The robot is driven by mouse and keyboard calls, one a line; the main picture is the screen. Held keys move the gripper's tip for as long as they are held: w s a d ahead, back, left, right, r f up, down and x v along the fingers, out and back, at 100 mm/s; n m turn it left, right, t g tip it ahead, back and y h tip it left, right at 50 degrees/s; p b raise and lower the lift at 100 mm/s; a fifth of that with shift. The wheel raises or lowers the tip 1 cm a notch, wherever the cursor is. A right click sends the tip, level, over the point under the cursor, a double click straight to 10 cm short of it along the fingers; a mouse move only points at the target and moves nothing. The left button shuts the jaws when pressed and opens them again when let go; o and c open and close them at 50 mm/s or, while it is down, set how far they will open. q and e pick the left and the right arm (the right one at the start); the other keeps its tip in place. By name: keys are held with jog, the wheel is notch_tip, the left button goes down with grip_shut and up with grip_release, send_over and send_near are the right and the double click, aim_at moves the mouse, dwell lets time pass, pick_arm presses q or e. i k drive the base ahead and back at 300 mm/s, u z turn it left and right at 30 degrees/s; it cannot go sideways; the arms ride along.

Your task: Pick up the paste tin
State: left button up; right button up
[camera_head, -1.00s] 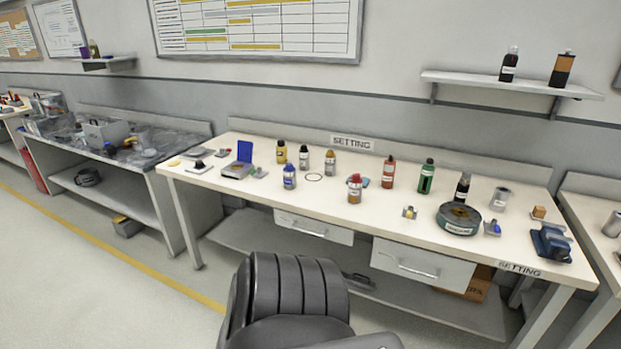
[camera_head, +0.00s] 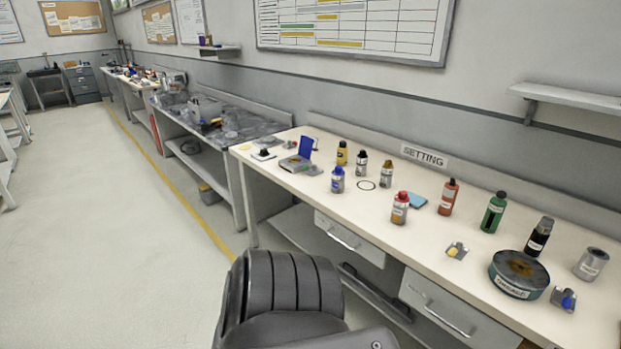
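I cannot tell for certain which item is the paste tin. A wide, round, dark green tin (camera_head: 519,275) with a brown top and a white label stands at the front right of the white bench (camera_head: 330,205). A smaller grey cylinder (camera_head: 591,264) with a pale label stands to its right.
Drawers (camera_head: 349,238) and a low shelf are under the bench. A grey-topped bench (camera_head: 215,118) stands farther left. Open floor (camera_head: 100,220) lies left of the yellow line. A wall shelf (camera_head: 570,96) juts out at the upper right.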

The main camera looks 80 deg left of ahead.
aim_at(338, 181)
jog(key=u, duration=0.8)
jog(key=i, duration=0.75)
jog(key=u, duration=0.8)
